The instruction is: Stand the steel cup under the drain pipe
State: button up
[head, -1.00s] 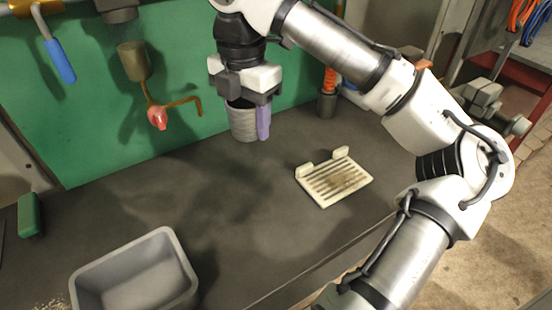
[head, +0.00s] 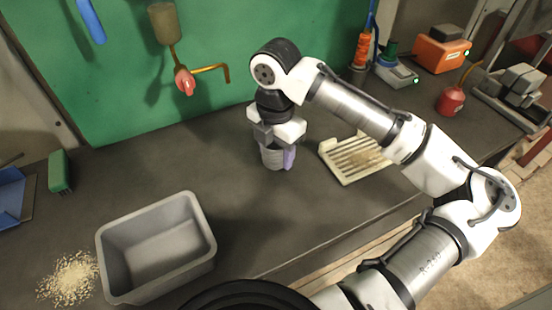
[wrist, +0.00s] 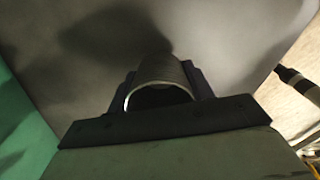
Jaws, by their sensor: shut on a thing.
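The steel cup (head: 272,157) is a grey, ribbed cylinder, held upright beneath my gripper (head: 279,152) in the head view. My gripper is shut on it, and a lilac piece shows against the cup's right side. In the wrist view the cup (wrist: 164,72) sits between the dark fingers with its round rim facing the camera. The drain pipe (head: 209,69) is a thin brass tube with a red valve handle, on the green wall under a brass cylinder. Its bent end is up and left of the cup. I cannot tell whether the cup touches the bench.
A grey bin (head: 205,222) stands at front left, beside spilled grains (head: 69,279). A cream slotted tray (head: 341,172) lies right of the cup. The bench between the cup and the wall is clear.

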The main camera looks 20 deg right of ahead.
aim_at(276, 162)
jog(key=shift+f, duration=1.75)
jog(key=shift+f, duration=0.1)
jog(key=shift+f, duration=0.15)
jog(key=o, duration=1)
